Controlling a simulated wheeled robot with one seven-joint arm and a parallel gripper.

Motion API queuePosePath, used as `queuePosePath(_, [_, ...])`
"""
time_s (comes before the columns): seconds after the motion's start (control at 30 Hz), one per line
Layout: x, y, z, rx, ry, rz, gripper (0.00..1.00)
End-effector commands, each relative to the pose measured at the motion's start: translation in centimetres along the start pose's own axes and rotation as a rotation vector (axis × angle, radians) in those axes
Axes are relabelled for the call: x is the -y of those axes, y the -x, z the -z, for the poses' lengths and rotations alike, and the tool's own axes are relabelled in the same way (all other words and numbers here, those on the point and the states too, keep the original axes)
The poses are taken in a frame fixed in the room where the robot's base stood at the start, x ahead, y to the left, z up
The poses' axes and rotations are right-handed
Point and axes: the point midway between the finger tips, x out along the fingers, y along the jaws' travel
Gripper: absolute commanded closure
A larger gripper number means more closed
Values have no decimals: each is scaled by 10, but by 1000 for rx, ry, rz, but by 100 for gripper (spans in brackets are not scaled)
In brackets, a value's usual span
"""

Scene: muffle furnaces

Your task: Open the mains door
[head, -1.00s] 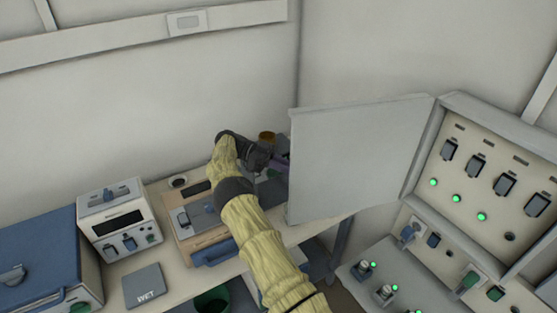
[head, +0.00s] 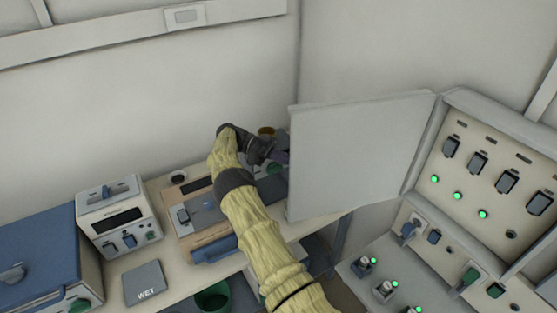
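The mains door (head: 355,155) is a plain grey panel hinged on the left side of the mains cabinet (head: 490,165). It stands swung wide open to the left, and the cabinet's switches and green lamps show. My gripper (head: 281,157) is at the left of the door's free edge, above the bench. Its dark fingers point right and are partly hidden behind or beside that edge. I cannot tell whether they touch the door or whether they are open or shut.
A bench (head: 175,262) runs along the left wall with a blue box furnace (head: 35,250), a small white unit (head: 120,218) and a tan-and-grey device (head: 205,215). A dark plate marked WET (head: 145,283) lies in front. A lower panel with sockets (head: 385,285) stands below the cabinet.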

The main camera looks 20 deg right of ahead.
Motion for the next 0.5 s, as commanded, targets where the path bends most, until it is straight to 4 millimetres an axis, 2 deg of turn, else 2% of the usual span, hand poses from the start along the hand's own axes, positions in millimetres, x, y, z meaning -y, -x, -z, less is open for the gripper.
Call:
queuePosePath(0.07, [1, 1, 5, -6, -13, 15, 100])
queuePosePath(0.17, [12, -6, 24, -26, -58, 52, 100])
queuePosePath(0.37, [53, -35, 94, -115, -190, 242, 100])
queuePosePath(0.5, [83, -48, 140, -166, -231, 452, 100])
